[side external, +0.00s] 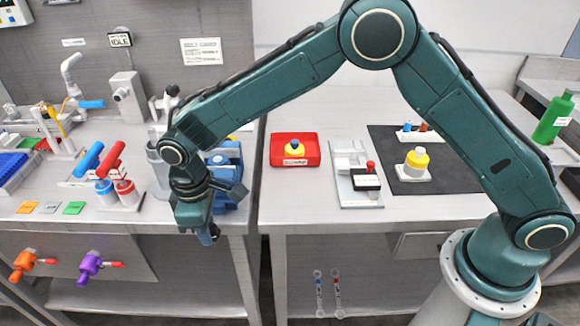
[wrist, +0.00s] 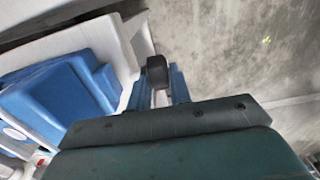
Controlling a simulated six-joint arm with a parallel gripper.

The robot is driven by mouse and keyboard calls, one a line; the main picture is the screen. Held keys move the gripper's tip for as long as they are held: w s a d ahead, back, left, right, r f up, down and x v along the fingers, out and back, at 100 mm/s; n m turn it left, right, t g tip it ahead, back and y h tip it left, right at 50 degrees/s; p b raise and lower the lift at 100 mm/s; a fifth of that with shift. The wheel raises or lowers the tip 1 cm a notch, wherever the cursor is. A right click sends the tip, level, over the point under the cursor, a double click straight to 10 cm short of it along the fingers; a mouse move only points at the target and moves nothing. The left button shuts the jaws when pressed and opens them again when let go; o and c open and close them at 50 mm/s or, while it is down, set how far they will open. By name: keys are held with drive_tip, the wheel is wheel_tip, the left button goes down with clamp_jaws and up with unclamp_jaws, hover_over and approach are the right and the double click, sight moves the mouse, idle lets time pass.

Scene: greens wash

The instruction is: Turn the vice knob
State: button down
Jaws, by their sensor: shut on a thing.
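The blue vice (side external: 226,158) stands at the front right edge of the left bench, partly hidden behind my arm. In the wrist view its blue body (wrist: 65,95) fills the left side. My gripper (side external: 207,234) points down just in front of the bench edge, below the vice. In the wrist view my gripper (wrist: 157,88) has its blue fingers on either side of a dark rounded knob (wrist: 157,70) and is shut on it. The knob is hidden by my gripper in the side view, so its turn angle cannot be told.
Red and blue handled valves (side external: 105,170) stand left of my wrist. Orange and purple knobs (side external: 90,265) project from the panel under the left bench. A red tray (side external: 294,160) sits on the right bench. A gap separates the benches.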

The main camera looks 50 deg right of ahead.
drive_tip(key=shift+w, duration=0.1)
drive_tip(key=shift+w+a+f+g+h, duration=0.1)
drive_tip(key=shift+w+g+h, duration=0.05)
drive_tip(key=shift+g+h, duration=0.6)
drive_tip(key=shift+w+g+h, duration=0.3)
drive_tip(key=shift+g+h, duration=0.05)
drive_tip(key=shift+h, duration=0.2)
drive_tip(key=shift+s+g, duration=0.1)
drive_tip(key=shift+g, duration=0.3)
drive_tip(key=c, duration=1.3)
unclamp_jaws()
drive_tip(key=shift+s+a, duration=0.1)
drive_tip(key=shift+s, duration=0.05)
